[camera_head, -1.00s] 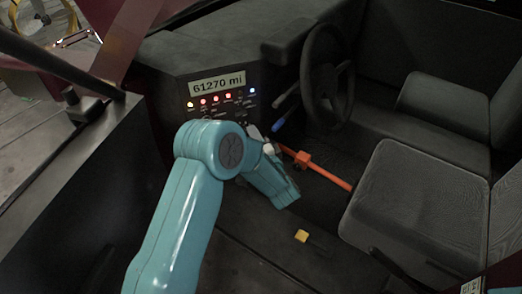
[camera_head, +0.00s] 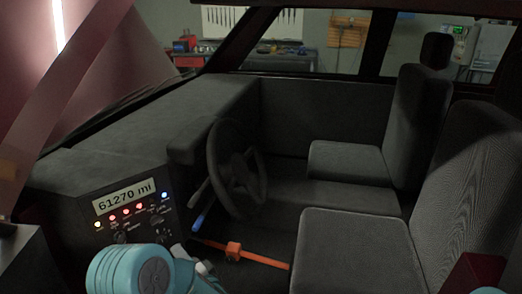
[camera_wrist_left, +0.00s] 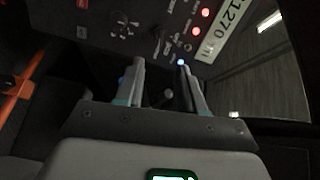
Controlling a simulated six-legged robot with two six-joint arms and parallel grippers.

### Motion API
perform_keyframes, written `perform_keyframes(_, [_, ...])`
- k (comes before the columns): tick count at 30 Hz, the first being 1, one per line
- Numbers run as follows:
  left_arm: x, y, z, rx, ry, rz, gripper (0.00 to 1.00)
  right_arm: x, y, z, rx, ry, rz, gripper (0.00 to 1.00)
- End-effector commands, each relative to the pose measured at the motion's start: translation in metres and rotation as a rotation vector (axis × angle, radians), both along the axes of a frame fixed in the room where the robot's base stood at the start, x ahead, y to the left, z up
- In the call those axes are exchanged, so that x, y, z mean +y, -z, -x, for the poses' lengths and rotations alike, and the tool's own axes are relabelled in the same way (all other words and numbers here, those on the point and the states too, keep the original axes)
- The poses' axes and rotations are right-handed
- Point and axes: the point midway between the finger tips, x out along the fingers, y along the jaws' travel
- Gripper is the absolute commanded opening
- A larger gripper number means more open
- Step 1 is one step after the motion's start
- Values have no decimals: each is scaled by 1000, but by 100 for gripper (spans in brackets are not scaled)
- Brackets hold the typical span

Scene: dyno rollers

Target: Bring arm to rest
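My left arm, teal, comes in at the bottom of the head view, and its left gripper (camera_head: 203,268) is low in front of the dashboard, mostly hidden behind its own arm. In the left wrist view the two fingers of the left gripper (camera_wrist_left: 162,75) stand apart with a gap between them, and I see nothing held. A small dark knob shows between them. The dashboard panel (camera_head: 128,217) with its lit lamps and "61270 mi" display is close to the fingers; it also shows in the left wrist view (camera_wrist_left: 150,30). My right gripper is not in view.
An orange bar (camera_head: 258,260) runs low to the right of the left gripper. The steering wheel (camera_head: 237,170) and a lever with a blue end (camera_head: 198,222) are beside the panel. Grey seats (camera_head: 355,250) fill the right. A workbench stands beyond the windows.

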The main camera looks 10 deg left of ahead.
Motion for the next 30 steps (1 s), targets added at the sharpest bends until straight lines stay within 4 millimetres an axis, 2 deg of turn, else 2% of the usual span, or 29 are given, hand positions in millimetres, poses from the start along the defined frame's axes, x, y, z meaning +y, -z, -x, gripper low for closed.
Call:
perform_keyframes(2, [25,10,12,43,-42,-3,38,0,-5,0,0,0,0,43])
perform_keyframes(3, [34,27,21,104,-7,5,38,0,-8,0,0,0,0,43])
perform_keyframes(5, [28,63,28,162,108,134,38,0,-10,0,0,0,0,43])
perform_keyframes(6, [17,88,34,183,177,263,38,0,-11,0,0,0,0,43])
perform_keyframes(8, [-4,124,49,215,257,483,38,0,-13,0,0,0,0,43])
perform_keyframes(9, [-21,145,63,241,289,637,38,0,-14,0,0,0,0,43])
perform_keyframes(11, [-49,172,89,290,303,873,38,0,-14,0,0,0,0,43])
perform_keyframes(12, [-68,187,111,332,289,1033,38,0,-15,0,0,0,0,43])
perform_keyframes(14, [-98,204,147,406,231,1262,38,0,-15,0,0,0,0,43])
perform_keyframes(15, [-116,211,171,461,170,1398,38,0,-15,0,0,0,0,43])
perform_keyframes(18, [-150,217,226,581,-30,1644,38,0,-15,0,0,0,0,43])
perform_keyframes(21, [-164,217,258,635,-231,1769,38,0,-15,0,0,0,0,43])
perform_keyframes(25, [-167,217,271,618,-407,1830,38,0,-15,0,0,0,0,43])
perform_keyframes(30, [-167,217,270,588,-448,1846,38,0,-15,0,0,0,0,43])
